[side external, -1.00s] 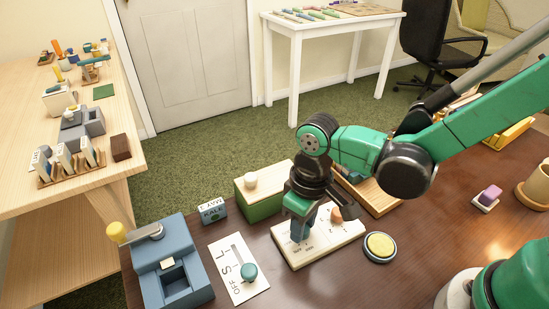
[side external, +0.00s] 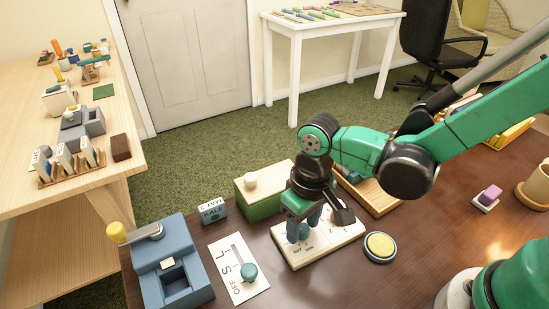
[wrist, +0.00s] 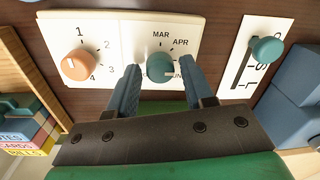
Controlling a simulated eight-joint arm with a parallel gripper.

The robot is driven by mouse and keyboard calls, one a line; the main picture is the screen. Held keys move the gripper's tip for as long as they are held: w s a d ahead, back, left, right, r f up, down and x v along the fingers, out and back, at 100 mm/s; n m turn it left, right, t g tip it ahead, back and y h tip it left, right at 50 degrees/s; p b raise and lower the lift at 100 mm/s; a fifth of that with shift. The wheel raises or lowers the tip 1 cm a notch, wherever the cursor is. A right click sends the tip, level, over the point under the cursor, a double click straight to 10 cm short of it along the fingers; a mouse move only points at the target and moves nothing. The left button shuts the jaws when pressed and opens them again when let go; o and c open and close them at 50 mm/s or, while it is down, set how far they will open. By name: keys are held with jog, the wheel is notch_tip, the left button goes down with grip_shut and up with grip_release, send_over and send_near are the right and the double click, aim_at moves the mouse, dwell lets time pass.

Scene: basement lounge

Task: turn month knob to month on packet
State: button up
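The teal month knob (wrist: 160,68) sits on a cream panel (wrist: 125,30) with MAR above it and APR to its upper right. Its pale pointer mark seems to face right, where my right finger hides the label. A label partly showing at lower right looks like JUN. My gripper (wrist: 160,66) is open, one finger on each side of the knob with small gaps. In the side view my gripper (side external: 318,218) is low over the panel (side external: 285,250). The seed packet (side external: 212,211) stands behind the OFF/S/L panel and reads KALE, with MAY above.
An orange knob (wrist: 76,65) with numbers sits on the left of the same panel in the wrist view. The slider panel (side external: 240,275), blue machine (side external: 172,265), green box (side external: 262,195) and yellow button (side external: 380,246) stand close around.

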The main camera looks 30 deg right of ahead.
aim_at(304, 226)
jog(key=shift+o, duration=0.7)
jog(key=shift+d+r, duration=0.15)
jog(key=shift+r, duration=2.65)
jog(key=d+r+m+t, duration=0.1)
jog(key=d+r+t, duration=0.1)
jog(key=d, duration=0.4)
jog(key=d+r+m+t, duration=0.1)
jog(key=d+r+t, duration=0.2)
jog(key=d+t, duration=0.2)
jog(key=shift+d+r+h, duration=0.2)
jog(key=shift+d+h, duration=0.1)
jog(key=shift+d, duration=1)
